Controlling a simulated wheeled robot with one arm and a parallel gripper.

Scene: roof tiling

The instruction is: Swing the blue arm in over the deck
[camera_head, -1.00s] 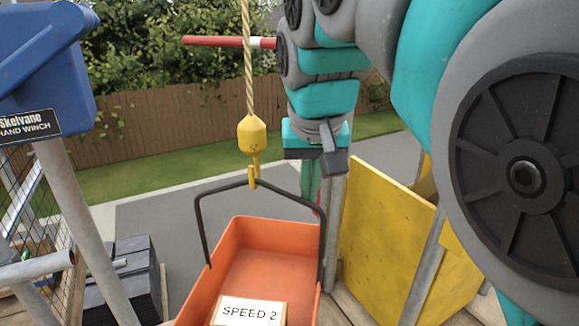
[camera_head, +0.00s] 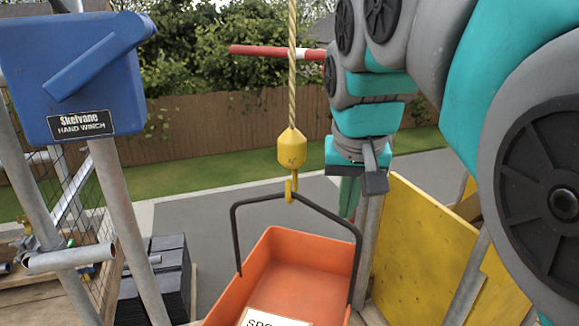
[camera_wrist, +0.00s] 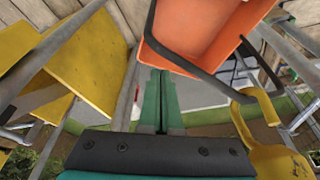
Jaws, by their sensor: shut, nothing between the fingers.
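A blue hand winch (camera_head: 70,80), with a slanted blue bar across its housing, stands on grey poles at the left of the head view. I cannot tell whether this bar is the blue arm; no other blue arm shows. An orange tub (camera_head: 262,275) hangs by its black handle from a yellow hook (camera_head: 291,150) on a rope. My gripper (camera_head: 348,205) points down just right of the handle. In the wrist view its green fingers (camera_wrist: 159,85) are together and empty, beside the tub (camera_wrist: 205,35) and the hook (camera_wrist: 255,125).
A yellow panel (camera_head: 415,250) stands right of the tub among grey poles. Dark stacked tiles (camera_head: 170,275) lie at the left behind a pole. A red and white bar (camera_head: 270,51) crosses behind the rope. Grey paving, grass and a wooden fence lie beyond.

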